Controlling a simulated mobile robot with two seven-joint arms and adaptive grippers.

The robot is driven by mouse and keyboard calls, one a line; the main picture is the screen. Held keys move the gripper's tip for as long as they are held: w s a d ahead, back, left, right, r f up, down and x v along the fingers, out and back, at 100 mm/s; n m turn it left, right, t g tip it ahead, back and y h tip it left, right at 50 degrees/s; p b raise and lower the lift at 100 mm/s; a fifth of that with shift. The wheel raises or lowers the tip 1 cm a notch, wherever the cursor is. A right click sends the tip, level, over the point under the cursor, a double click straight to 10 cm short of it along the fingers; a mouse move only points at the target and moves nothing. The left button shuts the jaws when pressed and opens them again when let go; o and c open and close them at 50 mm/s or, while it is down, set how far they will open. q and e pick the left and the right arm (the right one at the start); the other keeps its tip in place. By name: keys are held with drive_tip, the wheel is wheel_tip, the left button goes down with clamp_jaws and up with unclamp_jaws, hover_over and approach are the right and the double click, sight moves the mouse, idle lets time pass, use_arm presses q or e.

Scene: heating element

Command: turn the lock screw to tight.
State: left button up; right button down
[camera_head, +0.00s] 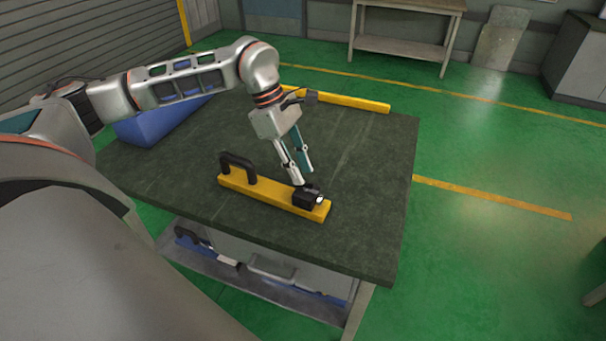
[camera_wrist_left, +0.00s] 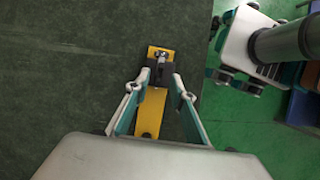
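A yellow bar (camera_head: 265,193) with a black arched handle (camera_head: 236,163) lies on the dark table. A black block (camera_head: 304,198) sits near the bar's right end, with a small silver part, seemingly the lock screw (camera_head: 320,200), beside it. In the left wrist view the screw (camera_wrist_left: 161,58) shows on the black block (camera_wrist_left: 152,72), between the fingertips. My left gripper (camera_head: 303,178) points down at the block, fingers apart with nothing held. I cannot tell whether the fingertips touch the block. My right gripper is in neither view.
A second yellow bar (camera_head: 350,102) lies at the table's back edge, and a blue box (camera_head: 160,120) stands at its left. The dark tabletop (camera_head: 370,170) is clear to the right. A lower shelf (camera_head: 230,276) holds several items.

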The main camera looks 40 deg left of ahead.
use_arm(q)
drive_tip(key=v, duration=0.9)
drive_tip(key=shift+r, duration=0.25)
